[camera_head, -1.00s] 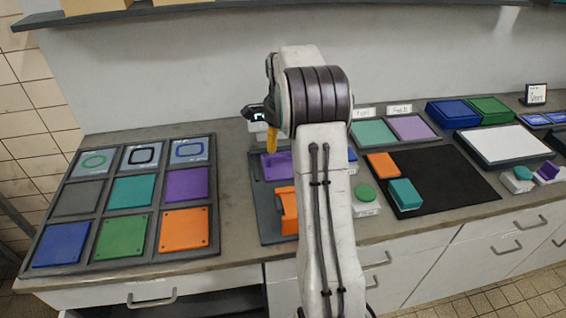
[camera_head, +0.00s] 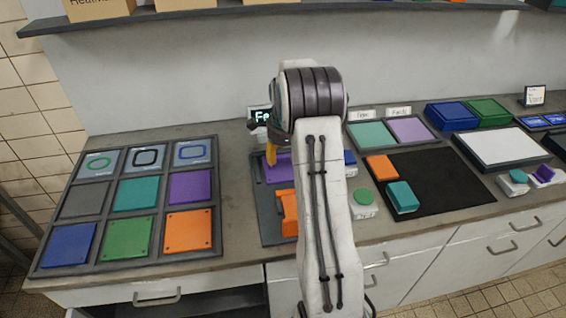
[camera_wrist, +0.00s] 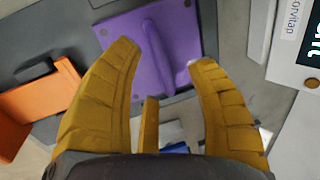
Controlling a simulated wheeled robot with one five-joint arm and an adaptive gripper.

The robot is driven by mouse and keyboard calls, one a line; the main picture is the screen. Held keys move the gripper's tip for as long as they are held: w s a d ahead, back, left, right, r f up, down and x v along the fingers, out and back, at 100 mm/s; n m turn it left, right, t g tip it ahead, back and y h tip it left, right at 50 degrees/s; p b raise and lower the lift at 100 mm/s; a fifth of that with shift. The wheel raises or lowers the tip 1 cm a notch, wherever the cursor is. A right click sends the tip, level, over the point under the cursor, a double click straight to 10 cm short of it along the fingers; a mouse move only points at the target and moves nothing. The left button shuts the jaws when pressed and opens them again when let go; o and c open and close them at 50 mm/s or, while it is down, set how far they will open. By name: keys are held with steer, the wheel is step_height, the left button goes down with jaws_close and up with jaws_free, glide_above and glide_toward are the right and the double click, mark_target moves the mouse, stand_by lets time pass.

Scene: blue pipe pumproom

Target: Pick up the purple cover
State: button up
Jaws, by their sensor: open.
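The purple cover (camera_wrist: 150,25) is a flat square plate with a raised ridge handle and small corner holes. It lies on a dark grey tray (camera_wrist: 55,45); in the head view the cover (camera_head: 283,170) is partly hidden behind my arm. My gripper (camera_wrist: 165,58) is open, its yellow fingers spread on either side of the ridge handle. I cannot tell how far above the cover the fingertips are.
An orange cover (camera_head: 288,212) sits on the same tray, nearer the front. A panel board (camera_head: 120,265) with coloured square plates lies to the left. A black mat (camera_head: 445,180) with orange and teal pieces lies to the right. A small display (camera_head: 261,117) stands behind.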

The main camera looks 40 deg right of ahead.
mark_target(283, 159)
steer(key=shift+w+d+f+p, duration=0.15)
steer(key=shift+f+p, duration=1.15)
steer(key=shift+f, duration=0.25)
steer(key=shift+c, duration=0.2)
jaws_close()
